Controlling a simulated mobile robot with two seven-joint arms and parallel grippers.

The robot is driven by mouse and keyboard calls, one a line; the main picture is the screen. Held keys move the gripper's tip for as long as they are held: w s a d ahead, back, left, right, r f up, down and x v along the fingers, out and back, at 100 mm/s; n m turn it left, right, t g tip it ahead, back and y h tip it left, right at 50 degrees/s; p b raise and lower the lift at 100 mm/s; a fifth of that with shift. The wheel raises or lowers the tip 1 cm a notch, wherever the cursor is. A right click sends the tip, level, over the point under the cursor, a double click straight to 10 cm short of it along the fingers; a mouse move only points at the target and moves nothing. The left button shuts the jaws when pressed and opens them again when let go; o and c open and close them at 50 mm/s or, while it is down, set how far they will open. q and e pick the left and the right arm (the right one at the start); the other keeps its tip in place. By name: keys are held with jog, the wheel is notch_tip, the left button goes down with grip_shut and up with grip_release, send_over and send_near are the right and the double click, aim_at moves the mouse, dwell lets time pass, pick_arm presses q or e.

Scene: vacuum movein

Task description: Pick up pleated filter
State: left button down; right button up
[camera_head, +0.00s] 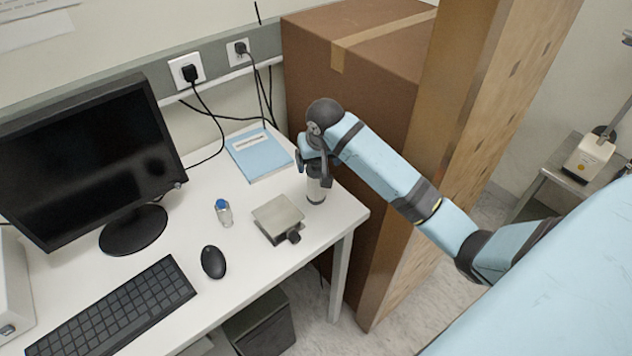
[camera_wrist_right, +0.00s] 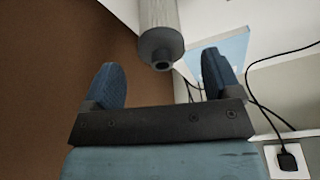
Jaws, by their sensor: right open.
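The pleated filter (camera_head: 316,191), a pale upright cylinder with dark end caps, stands near the right edge of the white desk. My right gripper (camera_head: 315,174) is over its upper part and hides some of it. In the right wrist view the filter (camera_wrist_right: 162,22) shows its dark cap toward me, roughly centred between the two spread fingers (camera_wrist_right: 160,62) and mostly beyond their tips. The jaws are open, and I see no finger pressed on the filter. My left gripper is not in view.
A grey square device (camera_head: 278,215) stands just left of the filter. A small blue-capped bottle (camera_head: 223,212), a mouse (camera_head: 213,262), a keyboard (camera_head: 112,311), a monitor (camera_head: 85,150) and a blue book (camera_head: 259,154) are on the desk. Large brown boxes (camera_head: 375,90) stand close on the right.

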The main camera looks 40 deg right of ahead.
aim_at(316, 167)
jog(key=shift+w+p+x, duration=0.2)
jog(key=shift+p+x, duration=0.15)
jog(key=shift+x, duration=0.95)
jog(key=shift+w+p+x, duration=0.2)
jog(key=shift+p+x, duration=0.15)
jog(key=shift+x, duration=1)
jog(key=shift+r, duration=0.15)
jog(key=c, duration=1.2)
jog(key=shift+c, duration=0.5)
jog(key=shift+r, duration=0.1)
